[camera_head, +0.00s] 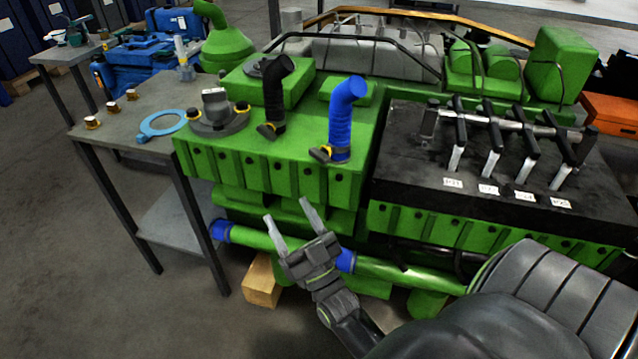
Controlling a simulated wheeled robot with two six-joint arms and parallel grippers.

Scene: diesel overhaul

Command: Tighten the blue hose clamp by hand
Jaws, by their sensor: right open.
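The blue hose (344,112) stands upright on the green engine and bends over at its top. Its clamp (321,154), dark with a yellow part, sits at the foot of the hose on its left side. My right gripper (289,219) is open and empty, in front of the engine's near side. Its fingers point up and to the left, below and apart from the clamp. My left gripper is not in view.
A black hose (274,95) with its own clamp (267,130) stands left of the blue hose. A black block with several levers (508,155) is on the right. A workbench (100,130) with a light blue ring (161,125) stands left. A wooden block (262,281) is on the floor.

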